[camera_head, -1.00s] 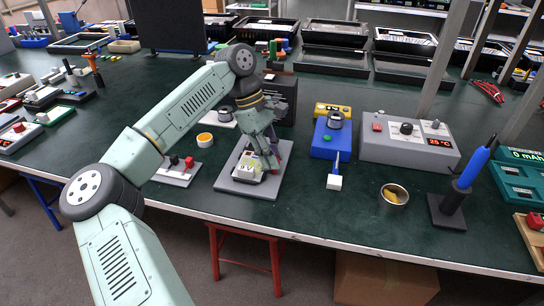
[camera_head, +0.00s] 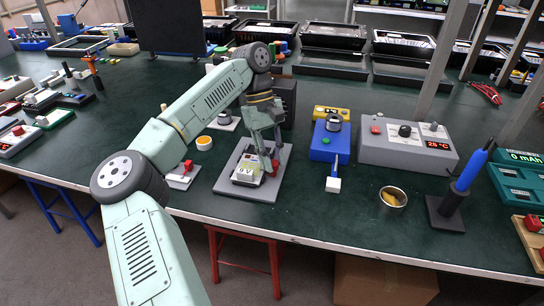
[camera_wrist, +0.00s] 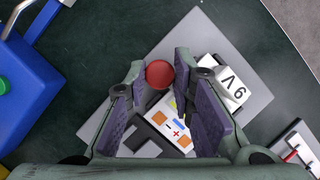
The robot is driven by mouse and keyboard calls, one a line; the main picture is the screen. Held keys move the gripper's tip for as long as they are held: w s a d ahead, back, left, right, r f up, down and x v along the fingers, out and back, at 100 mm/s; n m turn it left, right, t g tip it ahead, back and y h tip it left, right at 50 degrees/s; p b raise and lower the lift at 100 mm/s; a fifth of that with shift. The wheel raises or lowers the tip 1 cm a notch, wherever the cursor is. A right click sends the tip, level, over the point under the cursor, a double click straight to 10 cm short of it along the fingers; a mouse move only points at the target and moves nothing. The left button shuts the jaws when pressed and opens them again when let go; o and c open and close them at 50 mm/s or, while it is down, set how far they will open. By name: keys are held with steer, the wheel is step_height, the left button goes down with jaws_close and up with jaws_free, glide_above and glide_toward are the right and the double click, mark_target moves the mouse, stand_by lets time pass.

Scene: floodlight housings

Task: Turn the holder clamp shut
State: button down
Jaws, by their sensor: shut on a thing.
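The holder stands on a grey base plate (camera_head: 263,194), also seen in the wrist view (camera_wrist: 202,32). A block marked 9 V (camera_head: 246,171) sits on the plate, with its white end (camera_wrist: 228,80) right of the fingers in the wrist view. A label with plus and minus signs (camera_wrist: 170,124) shows between the fingers. The clamp's red round knob (camera_wrist: 159,74) is between my fingertips; a bit of red shows beside them in the head view (camera_head: 275,164). My gripper (camera_head: 267,163) is shut on the knob. My fingers hide much of the clamp, so its angle is unclear.
A blue fixture (camera_head: 322,148) with a white-ended lever stands to the right, near a grey temperature box (camera_head: 385,146). A metal bowl (camera_head: 392,197) is further right. A small plate with a red part (camera_head: 183,174) lies close on the left.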

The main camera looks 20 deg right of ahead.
stand_by(0.3)
steer(key=c, duration=1.4)
jaws_free()
steer(key=shift+o, duration=0.2)
steer(key=v, duration=1.2)
